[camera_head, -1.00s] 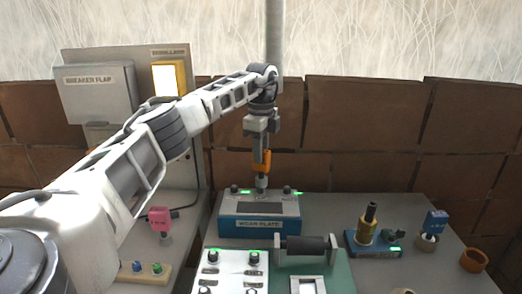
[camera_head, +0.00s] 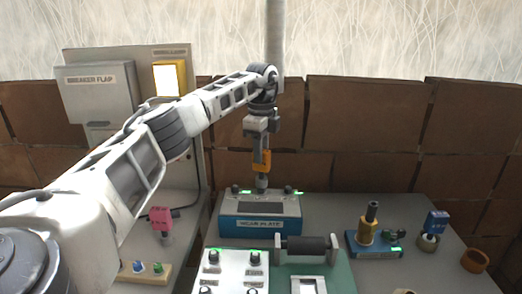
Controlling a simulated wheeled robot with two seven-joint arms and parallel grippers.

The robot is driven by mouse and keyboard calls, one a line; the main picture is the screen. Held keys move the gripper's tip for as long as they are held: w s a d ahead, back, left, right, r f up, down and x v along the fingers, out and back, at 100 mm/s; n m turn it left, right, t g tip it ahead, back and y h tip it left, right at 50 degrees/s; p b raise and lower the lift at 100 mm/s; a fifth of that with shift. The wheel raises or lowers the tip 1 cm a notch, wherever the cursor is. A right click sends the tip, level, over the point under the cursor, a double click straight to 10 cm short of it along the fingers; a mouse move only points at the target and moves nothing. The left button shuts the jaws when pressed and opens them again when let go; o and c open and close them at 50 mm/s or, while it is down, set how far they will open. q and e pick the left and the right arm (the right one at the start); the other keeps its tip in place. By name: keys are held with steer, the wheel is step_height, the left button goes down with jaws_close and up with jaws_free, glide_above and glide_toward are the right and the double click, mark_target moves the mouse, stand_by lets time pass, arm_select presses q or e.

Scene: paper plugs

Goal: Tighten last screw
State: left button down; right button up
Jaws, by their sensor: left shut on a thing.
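My left gripper (camera_head: 262,152) hangs above the back of the table, pointing down. It is shut on an orange-handled screwdriver-like tool (camera_head: 262,168). The grey lower end of the tool stands upright at the top of the blue box labelled WEAR PLATE (camera_head: 260,224). Green lights show at the box's top left and top right corners. The tool covers the spot below it, so I cannot see the screw there. Dark knob-like screw heads (camera_head: 235,189) show near the left green light. My right gripper is not in view.
A white panel with dark knobs (camera_head: 233,270) and a black roller (camera_head: 306,245) on a green base stand in front. To the right are a blue base with a brass cylinder (camera_head: 367,230) and a brown ring (camera_head: 474,261). A breaker panel (camera_head: 97,90) stands at the back left.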

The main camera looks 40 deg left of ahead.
arm_select(q)
steer(key=shift+f, duration=1.05)
steer(key=shift+m, duration=0.8)
steer(key=m, duration=0.3)
steer(key=shift+m, duration=0.4)
steer(key=m, duration=0.3)
steer(key=shift+m, duration=0.3)
steer(key=m, duration=0.6)
steer(key=shift+m, duration=0.4)
steer(key=m, duration=0.6)
steer(key=shift+m, duration=0.3)
steer(key=shift+f+n, duration=0.1)
steer(key=shift+n, duration=0.5)
